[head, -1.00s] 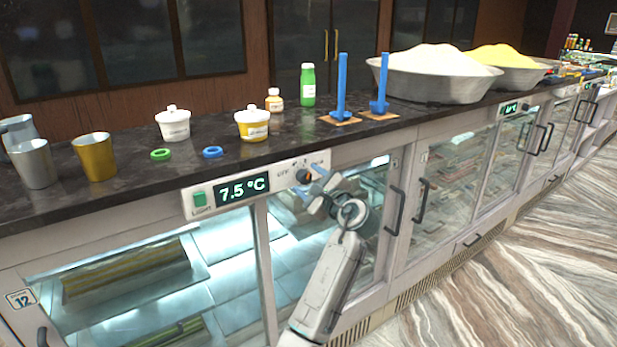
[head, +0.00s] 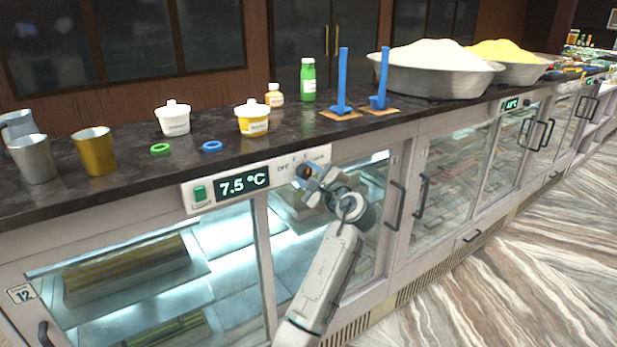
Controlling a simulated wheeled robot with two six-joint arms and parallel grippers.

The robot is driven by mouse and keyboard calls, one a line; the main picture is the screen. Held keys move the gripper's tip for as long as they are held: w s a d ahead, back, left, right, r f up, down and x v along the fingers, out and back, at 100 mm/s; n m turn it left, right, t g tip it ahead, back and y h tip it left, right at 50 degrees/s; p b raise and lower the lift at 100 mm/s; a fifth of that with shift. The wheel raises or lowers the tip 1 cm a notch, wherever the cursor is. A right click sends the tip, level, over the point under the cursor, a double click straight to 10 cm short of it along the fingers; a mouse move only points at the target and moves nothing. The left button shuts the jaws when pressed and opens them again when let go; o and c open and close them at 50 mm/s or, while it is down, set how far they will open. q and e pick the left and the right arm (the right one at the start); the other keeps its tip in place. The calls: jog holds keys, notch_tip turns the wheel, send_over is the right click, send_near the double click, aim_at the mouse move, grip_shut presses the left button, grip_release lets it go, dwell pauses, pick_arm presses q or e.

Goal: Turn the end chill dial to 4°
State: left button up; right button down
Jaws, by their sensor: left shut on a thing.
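The end chill dial (head: 303,171) is a dark knob with an orange mark on the white control panel (head: 190,211) at the near cabinet's top edge. OFF and other small marks stand around it. The green display (head: 242,185) left of it reads 7.5 °C. My left gripper (head: 309,180) is at the dial, its fingers shut on it and partly hiding it. The dial's exact pointing is too small to read. My right gripper is not in view.
A green light switch (head: 199,193) is at the panel's left end. Steel cup (head: 32,160), brass cup (head: 95,152), tubs, rings and blue stands line the counter above. Door handles (head: 394,206) stick out to the right of my arm.

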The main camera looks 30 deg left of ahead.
pick_arm(q)
jog(key=n+b, duration=0.1)
jog(key=n, duration=0.1)
jog(key=n+b, duration=0.1)
jog(key=shift+f+n+b, duration=0.2)
jog(key=shift+n+b, duration=1)
jog(key=shift+n, duration=0.2)
jog(key=shift+n+b, duration=0.45)
jog(key=shift+n, duration=0.15)
jog(key=shift+r, duration=0.15)
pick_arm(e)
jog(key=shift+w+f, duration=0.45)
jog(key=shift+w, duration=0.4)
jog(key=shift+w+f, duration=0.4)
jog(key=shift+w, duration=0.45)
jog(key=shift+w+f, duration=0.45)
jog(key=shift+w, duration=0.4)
pick_arm(q)
jog(key=o, duration=1)
